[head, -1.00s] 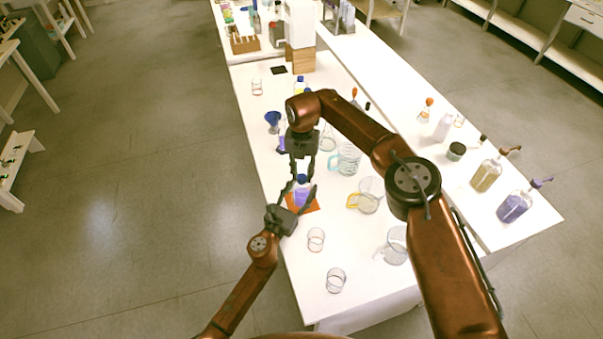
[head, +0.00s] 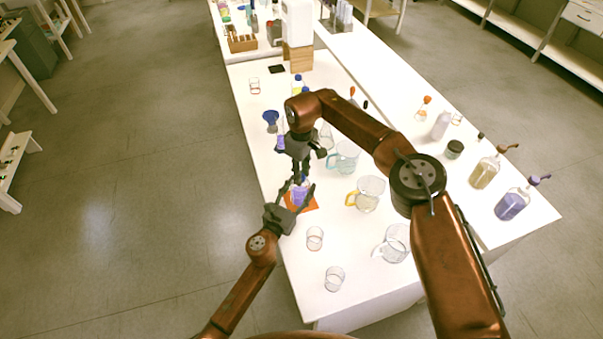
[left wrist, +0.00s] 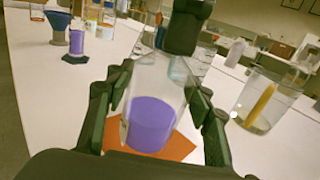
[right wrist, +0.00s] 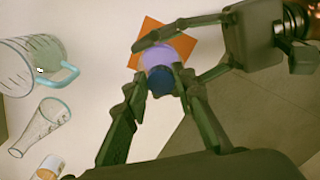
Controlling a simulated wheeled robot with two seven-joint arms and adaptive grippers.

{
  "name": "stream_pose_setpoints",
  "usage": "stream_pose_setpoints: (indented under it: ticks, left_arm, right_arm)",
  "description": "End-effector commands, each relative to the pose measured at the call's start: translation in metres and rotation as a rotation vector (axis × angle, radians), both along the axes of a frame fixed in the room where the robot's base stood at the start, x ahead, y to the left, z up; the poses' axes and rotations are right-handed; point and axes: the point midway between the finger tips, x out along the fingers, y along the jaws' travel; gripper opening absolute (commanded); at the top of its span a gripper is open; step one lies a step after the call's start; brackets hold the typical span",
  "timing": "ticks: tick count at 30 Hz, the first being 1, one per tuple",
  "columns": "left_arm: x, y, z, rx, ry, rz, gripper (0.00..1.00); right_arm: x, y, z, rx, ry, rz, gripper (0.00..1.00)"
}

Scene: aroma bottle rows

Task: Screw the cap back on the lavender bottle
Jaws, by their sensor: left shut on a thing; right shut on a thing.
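The lavender bottle (head: 300,195), clear with purple liquid, stands upright above an orange mat (head: 315,206); it also shows in the left wrist view (left wrist: 152,122). My left gripper (left wrist: 160,100) is shut around the bottle's body from the near side. The dark blue cap (right wrist: 160,81) is at the bottle's top in the right wrist view. My right gripper (right wrist: 162,88) points down from above, shut on the cap. The cap lines up over the bottle (right wrist: 158,56). Whether the threads are engaged is hidden.
A beaker with a yellow handle (head: 370,194) and a glass jug (head: 344,157) stand right of the bottle. Small glass beakers (head: 315,238) stand nearer. A blue funnel (head: 271,117) stands behind at left. The table's left edge is close to the bottle.

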Motion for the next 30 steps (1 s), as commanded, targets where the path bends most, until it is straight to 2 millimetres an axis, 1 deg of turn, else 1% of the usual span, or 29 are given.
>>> stream_pose_setpoints:
  ticks: [1, 4, 13, 14, 21, 30]
  left_arm:
    - [-0.0005, -0.0005, -0.0007, 0.001, 0.0, -0.001, 0.0]
    - [-0.0005, -0.0006, -0.0007, 0.001, 0.0, -0.002, 0.0]
    - [-0.0006, -0.0008, -0.0007, 0.001, 0.0, -0.002, 0.0]
    - [-0.0007, -0.0008, -0.0007, 0.001, 0.0, -0.002, 0.0]
    - [-0.0007, -0.0008, -0.0008, 0.0, 0.001, -0.002, 0.0]
    - [-0.0005, -0.0005, -0.0008, 0.0, 0.001, -0.001, 0.0]
  right_arm:
    - [0.0008, 0.0002, 0.001, 0.001, -0.003, -0.042, 0.16]
    - [0.0007, 0.0002, 0.001, 0.001, -0.003, -0.094, 0.16]
    - [0.0011, 0.0002, 0.0011, 0.001, -0.005, -0.103, 0.16]
    - [0.0011, 0.0002, 0.0011, 0.001, -0.005, -0.103, 0.26]
    - [0.0006, 0.0001, 0.0006, 0.001, -0.003, -0.102, 0.42]
    - [0.0003, 0.0003, 0.0022, 0.001, -0.002, -0.101, 0.42]
